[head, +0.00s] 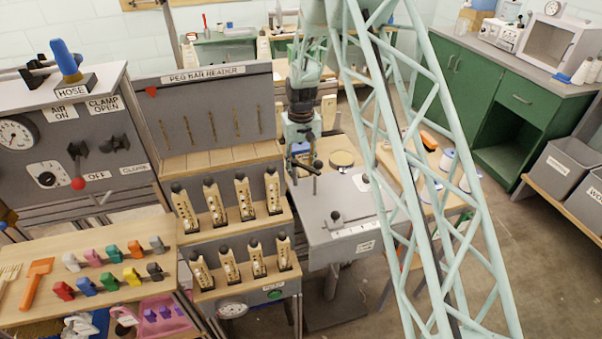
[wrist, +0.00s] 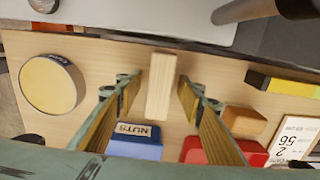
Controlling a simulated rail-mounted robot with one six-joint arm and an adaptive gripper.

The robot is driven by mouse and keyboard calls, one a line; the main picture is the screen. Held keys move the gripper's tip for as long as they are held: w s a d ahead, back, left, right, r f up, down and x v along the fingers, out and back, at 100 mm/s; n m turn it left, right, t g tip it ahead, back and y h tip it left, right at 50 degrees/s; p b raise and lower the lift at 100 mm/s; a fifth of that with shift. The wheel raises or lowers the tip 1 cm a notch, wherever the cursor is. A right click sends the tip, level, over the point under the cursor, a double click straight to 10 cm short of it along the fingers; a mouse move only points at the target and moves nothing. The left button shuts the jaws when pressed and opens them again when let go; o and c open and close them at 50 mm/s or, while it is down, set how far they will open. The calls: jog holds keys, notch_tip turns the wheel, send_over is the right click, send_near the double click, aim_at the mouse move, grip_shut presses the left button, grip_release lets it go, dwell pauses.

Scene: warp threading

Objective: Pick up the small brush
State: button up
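A pale wooden block-like piece (wrist: 161,86), which may be the small brush, lies on the wooden bench top in the wrist view. No bristles show, so I cannot tell for sure that it is the brush. My gripper (wrist: 157,92) is open, with one finger on either side of this piece and a gap on both sides. In the head view my gripper (head: 302,165) is small and dark above the bench, and the piece cannot be made out there.
A round tin (wrist: 48,84) is left of my fingers. A blue NUTS box (wrist: 135,147) and a red box (wrist: 205,151) sit close by the fingers. A brown block (wrist: 244,121) and a yellow-and-black object (wrist: 283,85) are to the right. A grey metal plate (wrist: 130,20) borders the bench.

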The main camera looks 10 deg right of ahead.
dwell(0.4)
jog(key=c, duration=1)
jog(key=shift+r, duration=0.15)
jog(key=shift+r+p, duration=1.05)
jog(key=shift+r, duration=3.85)
